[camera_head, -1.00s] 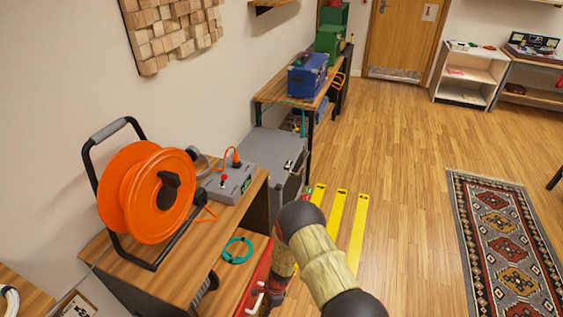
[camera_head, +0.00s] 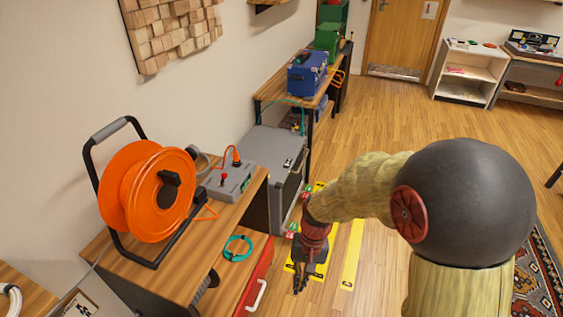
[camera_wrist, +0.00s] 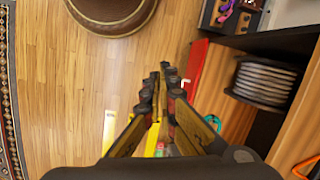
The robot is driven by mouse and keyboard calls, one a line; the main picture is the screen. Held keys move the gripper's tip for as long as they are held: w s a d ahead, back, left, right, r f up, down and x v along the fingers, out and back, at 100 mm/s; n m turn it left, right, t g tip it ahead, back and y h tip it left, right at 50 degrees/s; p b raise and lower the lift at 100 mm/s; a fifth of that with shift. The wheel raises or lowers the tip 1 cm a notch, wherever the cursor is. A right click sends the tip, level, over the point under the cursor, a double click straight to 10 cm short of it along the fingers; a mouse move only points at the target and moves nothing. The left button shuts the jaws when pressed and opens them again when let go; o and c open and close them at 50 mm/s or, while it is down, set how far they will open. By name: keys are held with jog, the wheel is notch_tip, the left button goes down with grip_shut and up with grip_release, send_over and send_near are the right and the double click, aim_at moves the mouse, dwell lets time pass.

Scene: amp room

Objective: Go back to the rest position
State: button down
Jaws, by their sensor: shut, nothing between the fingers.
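My gripper (camera_head: 301,282) hangs down over the floor with yellow strips, in front of the grey case and to the right of the red drawer (camera_head: 258,283). Its fingers are shut with nothing between them, and the closed fingertips also show in the wrist view (camera_wrist: 162,80). My arm is bent, with its large dark joint raised close to the head camera, hiding part of the floor and rug.
An orange cable reel (camera_head: 146,192) and a grey control box (camera_head: 231,181) stand on the wooden cabinet. A teal cable loop (camera_head: 238,249) lies lower. A grey case (camera_head: 272,150) stands behind. Open floor (camera_head: 400,115) lies toward the door.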

jog(key=s+d+r+t, duration=0.2)
jog(key=s+d+r, duration=0.2)
jog(key=r, duration=0.4)
jog(key=s+d+r+t+h, duration=0.1)
jog(key=s+d+r+t, duration=0.2)
jog(key=r, duration=0.6)
jog(key=s+d+r+n+t+p, duration=0.1)
jog(key=s+d+r+t, duration=0.1)
jog(key=s+d+r, duration=0.3)
notch_tip(320, 180, up, 4)
jog(key=shift+d+r+t+h, duration=0.15)
jog(key=shift+d+t+h, duration=0.2)
jog(key=shift+d, duration=0.6)
